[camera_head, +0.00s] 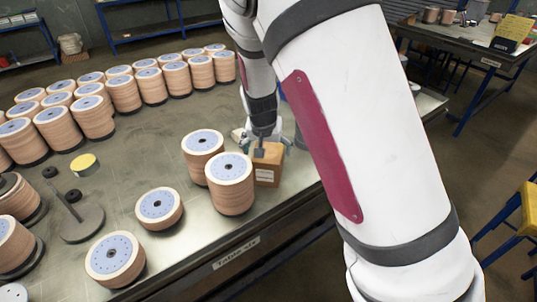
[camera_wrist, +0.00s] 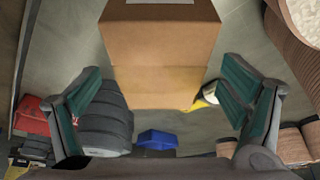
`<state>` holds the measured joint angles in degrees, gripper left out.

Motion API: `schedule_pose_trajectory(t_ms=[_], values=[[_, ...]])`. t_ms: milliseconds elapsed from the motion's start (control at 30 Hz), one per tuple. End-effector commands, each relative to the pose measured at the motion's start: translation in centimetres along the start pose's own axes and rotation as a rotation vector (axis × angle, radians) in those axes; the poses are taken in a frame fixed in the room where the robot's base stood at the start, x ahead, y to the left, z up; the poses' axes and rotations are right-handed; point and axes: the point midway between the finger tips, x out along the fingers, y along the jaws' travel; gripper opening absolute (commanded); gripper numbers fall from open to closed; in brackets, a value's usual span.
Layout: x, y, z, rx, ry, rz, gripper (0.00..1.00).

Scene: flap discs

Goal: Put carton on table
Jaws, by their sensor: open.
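The brown cardboard carton (camera_head: 267,172) with a white label stands on the metal table (camera_head: 205,258), close to its right edge. A tall stack of flap discs stands beside it on the left and partly hides it. In the wrist view the carton (camera_wrist: 160,50) fills the upper middle. My gripper (camera_head: 268,146) is at the carton's far upper side in the head view. In the wrist view the two green-padded fingers of my gripper (camera_wrist: 162,88) are spread wide, left and right of the carton, with gaps visible on both sides.
Flap disc stacks (camera_head: 230,182) crowd the table's left and back, with several low stacks in front. A round-based spindle (camera_head: 80,220) and a yellow-topped tin (camera_head: 84,164) stand at left. A blue bin (camera_wrist: 157,139) and red bin (camera_wrist: 32,117) lie beyond my fingers. Another table (camera_head: 470,45) is at back right.

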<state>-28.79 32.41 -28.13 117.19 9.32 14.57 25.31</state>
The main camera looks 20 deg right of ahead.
Motion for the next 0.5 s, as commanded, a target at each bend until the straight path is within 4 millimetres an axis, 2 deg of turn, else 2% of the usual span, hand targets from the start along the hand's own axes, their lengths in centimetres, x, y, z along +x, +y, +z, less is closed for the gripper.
schedule_pose_trajectory(t_ms=[33, 200, 333, 500], values=[[-1.4, -0.1, 0.0, -0.002, 0.002, -0.003, 0.91], [-4.6, -0.1, 0.1, -0.002, 0.001, -0.002, 0.91], [-6.2, 0.0, 0.1, -0.001, 0.0, -0.001, 0.91], [-7.2, 0.0, 0.1, -0.001, -0.001, 0.0, 0.91]])
